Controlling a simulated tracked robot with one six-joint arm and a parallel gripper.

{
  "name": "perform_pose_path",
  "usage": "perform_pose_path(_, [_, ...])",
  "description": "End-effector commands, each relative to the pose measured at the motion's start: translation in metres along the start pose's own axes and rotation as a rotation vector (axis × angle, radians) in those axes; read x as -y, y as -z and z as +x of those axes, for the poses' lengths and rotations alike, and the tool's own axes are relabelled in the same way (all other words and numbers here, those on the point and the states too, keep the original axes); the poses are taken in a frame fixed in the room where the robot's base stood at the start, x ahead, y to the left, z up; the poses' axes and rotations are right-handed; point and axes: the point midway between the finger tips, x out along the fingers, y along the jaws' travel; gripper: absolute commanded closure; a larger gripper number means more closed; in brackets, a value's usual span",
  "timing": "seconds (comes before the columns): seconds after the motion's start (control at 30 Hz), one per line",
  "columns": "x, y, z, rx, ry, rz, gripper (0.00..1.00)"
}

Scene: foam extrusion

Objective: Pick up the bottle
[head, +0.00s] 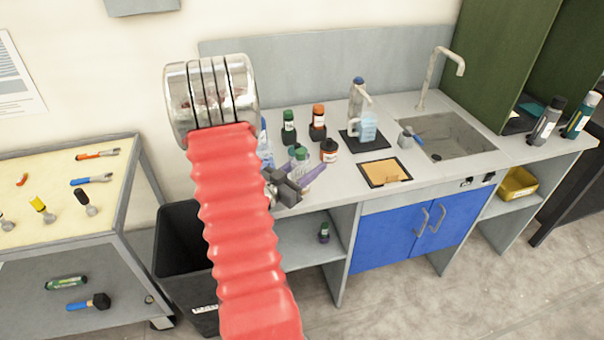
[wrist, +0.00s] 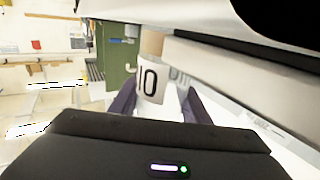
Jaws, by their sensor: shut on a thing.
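A bottle with a white label marked with dark characters (wrist: 152,82) stands between the two purple fingers of my gripper (wrist: 158,98) in the wrist view. Its upper part is tan there. My gripper is shut on it. In the head view my gripper (head: 299,172) is at the front left part of the counter, and a small bottle with a green top (head: 300,156) shows at its fingers. The bottle's lower part is hidden by the gripper, and I cannot tell whether it touches the counter.
Close behind stand a green-capped bottle (head: 289,128), an orange-capped bottle (head: 318,123), a brown jar (head: 329,150) and a partly hidden blue-topped bottle (head: 265,148). To the right are a dispenser (head: 358,100), a tray (head: 386,172) and a sink (head: 445,136). A black bin (head: 180,245) is below left.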

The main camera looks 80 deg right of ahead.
Motion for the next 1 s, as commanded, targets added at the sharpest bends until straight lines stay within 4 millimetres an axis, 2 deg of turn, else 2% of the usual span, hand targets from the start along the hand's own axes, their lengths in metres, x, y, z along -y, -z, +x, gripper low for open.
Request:
perform_pose_path(0.17, [0.0, 0.001, 0.0, 0.0, 0.0, 0.001, 0.81])
perform_pose_path(0.37, [0.001, 0.012, 0.0, -0.001, 0.0, 0.003, 0.81])
perform_pose_path(1.0, [0.001, 0.092, 0.0, -0.002, 0.001, 0.003, 0.81])
